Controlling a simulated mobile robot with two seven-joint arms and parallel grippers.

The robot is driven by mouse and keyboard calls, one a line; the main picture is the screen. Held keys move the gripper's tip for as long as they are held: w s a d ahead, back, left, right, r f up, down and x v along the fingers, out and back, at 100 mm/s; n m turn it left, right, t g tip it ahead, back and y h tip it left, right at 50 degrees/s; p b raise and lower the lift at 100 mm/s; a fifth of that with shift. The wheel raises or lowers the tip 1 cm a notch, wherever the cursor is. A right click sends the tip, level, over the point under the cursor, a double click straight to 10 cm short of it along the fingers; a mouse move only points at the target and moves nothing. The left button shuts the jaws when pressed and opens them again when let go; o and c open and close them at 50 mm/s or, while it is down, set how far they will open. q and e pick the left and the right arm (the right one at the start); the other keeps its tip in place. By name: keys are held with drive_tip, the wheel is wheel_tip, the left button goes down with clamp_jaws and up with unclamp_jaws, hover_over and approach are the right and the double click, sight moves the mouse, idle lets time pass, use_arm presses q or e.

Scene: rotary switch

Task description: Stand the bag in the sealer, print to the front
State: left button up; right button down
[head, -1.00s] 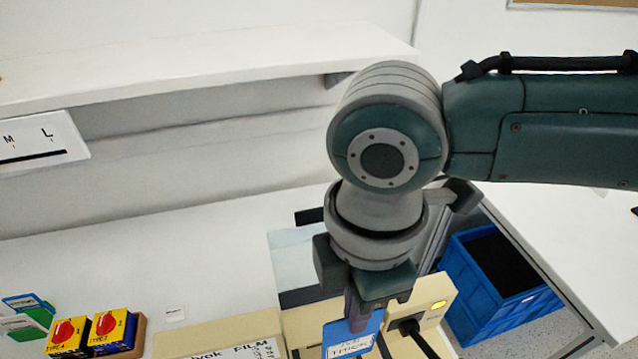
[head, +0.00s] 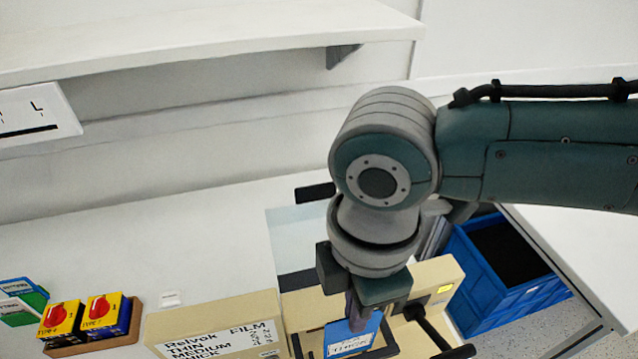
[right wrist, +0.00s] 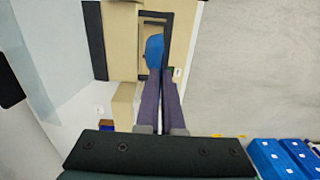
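My right gripper (head: 357,318) points down over the beige sealer (head: 435,280), its fingers close together on the upper part of a blue bag (head: 350,342). The bag's white printed label faces the head camera; its lower end is cut off by the picture edge. The bag is within or just above the dark-framed opening at the sealer's front; I cannot tell whether it touches the bottom. In the right wrist view, the fingers (right wrist: 162,85) meet at the blue bag (right wrist: 154,52) inside the dark frame. My left gripper is not in view.
A beige box labelled for film settings (head: 215,325) stands left of the sealer. A black lever (head: 430,325) sticks out from the sealer's right side. A blue crate (head: 500,275) stands at right.

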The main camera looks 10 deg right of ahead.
drive_tip(key=b, duration=0.4)
hover_over(347, 353)
drive_tip(key=shift+w+d+f, duration=0.1)
drive_tip(key=shift+f, duration=2.4)
drive_tip(key=shift+f+b, duration=1.45)
drive_tip(key=shift+f, duration=0.65)
drive_tip(key=c, duration=1)
unclamp_jaws()
drive_tip(key=shift+r, duration=0.1)
